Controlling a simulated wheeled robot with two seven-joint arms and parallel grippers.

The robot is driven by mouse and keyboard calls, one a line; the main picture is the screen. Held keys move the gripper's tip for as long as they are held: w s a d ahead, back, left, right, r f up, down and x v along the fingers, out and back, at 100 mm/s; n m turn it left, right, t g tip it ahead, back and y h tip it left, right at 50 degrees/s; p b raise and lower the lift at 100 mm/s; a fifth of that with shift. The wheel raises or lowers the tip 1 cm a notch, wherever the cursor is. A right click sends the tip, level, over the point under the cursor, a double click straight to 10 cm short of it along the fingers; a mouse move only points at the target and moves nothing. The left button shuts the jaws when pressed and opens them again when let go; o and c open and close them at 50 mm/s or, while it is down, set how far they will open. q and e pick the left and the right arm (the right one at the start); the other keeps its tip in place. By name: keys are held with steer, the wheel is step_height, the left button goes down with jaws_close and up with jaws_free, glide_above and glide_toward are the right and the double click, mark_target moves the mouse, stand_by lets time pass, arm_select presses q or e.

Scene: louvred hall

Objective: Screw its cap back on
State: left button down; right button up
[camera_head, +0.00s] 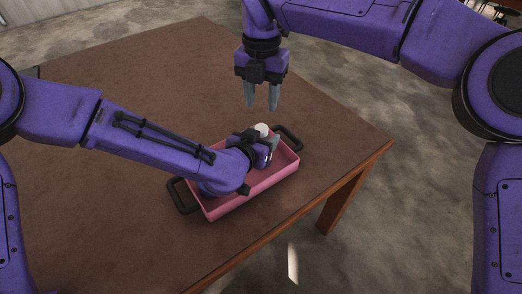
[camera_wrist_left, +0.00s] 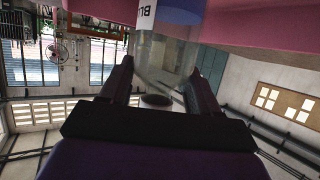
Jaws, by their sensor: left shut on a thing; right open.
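My left gripper (camera_head: 268,150) reaches low into the pink tray (camera_head: 235,206). In the left wrist view its two fingers (camera_wrist_left: 160,90) are shut on a clear bottle (camera_wrist_left: 163,60). The bottle has a white label with dark letters and a blue part near the top of that picture. A small pale round end (camera_wrist_left: 156,100) shows between the fingers; I cannot tell whether it is a mouth or a cap. In the head view a white round top (camera_head: 262,129) shows just beside the left gripper. My right gripper (camera_head: 262,98) is open and empty above it, fingers pointing down. No separate cap is clearly visible.
The tray has black handles (camera_head: 181,196) at both ends and stands near the edge of the brown table (camera_head: 120,80). The left part of the table top is bare. Beyond the table's right edge is open grey floor (camera_head: 430,210).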

mark_target(261, 127)
steer(key=n, duration=0.9)
steer(key=shift+r, duration=0.1)
steer(key=n, duration=1.2)
steer(key=shift+n, duration=0.3)
steer(key=n, duration=0.7)
steer(key=shift+r, duration=0.1)
steer(key=shift+f, duration=4)
